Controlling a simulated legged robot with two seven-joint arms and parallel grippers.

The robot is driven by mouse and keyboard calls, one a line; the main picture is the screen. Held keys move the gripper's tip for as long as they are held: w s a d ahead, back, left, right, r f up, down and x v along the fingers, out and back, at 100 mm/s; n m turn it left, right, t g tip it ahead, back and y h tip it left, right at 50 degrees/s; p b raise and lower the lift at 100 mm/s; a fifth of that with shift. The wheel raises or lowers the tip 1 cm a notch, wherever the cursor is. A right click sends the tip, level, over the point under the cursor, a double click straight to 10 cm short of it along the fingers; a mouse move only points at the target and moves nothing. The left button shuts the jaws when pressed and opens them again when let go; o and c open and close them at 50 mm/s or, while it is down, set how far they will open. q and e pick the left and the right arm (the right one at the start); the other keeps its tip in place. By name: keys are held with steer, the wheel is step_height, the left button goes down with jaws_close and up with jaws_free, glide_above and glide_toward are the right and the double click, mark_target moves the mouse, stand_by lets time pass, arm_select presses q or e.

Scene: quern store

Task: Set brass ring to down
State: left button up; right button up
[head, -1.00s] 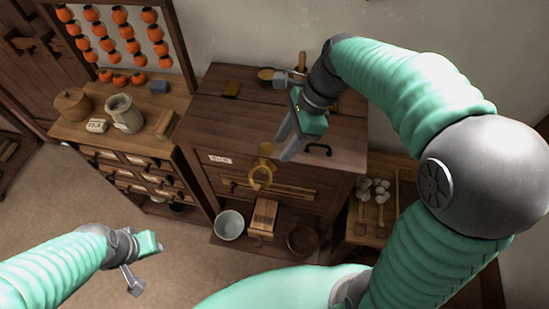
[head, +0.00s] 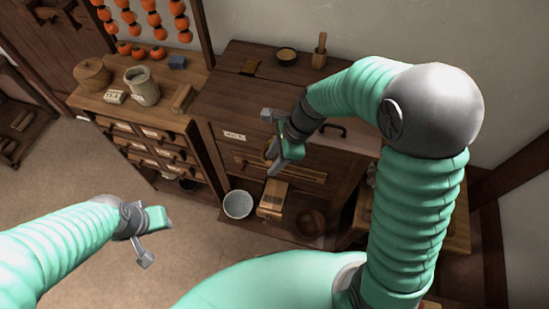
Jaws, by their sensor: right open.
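The brass ring (head: 268,152) is on the front of the dark wooden cabinet (head: 222,105), just below its top edge. My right gripper covers most of it, so its position, up or down, cannot be told. My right gripper (head: 273,167) is open, its fingers pointing down in front of the cabinet face at the ring. Whether the fingers touch the ring or stand around it cannot be told. My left gripper (head: 146,245) hangs at the lower left, away from the cabinet; its jaws do not show clearly.
A drawer chest (head: 155,115) with a grey jar (head: 142,88) and lidded pot (head: 92,74) adjoins the cabinet on the left. A white bucket (head: 237,204), wooden box (head: 272,198) and brown bowl (head: 311,222) stand low under the cabinet. A dark handle (head: 334,129) is right of my gripper.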

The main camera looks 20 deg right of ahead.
steer(key=shift+a, duration=0.25)
steer(key=shift+w+a, duration=0.1)
steer(key=shift+a, duration=0.05)
steer(key=c, duration=0.4)
steer(key=shift+d, duration=0.35)
jaws_close()
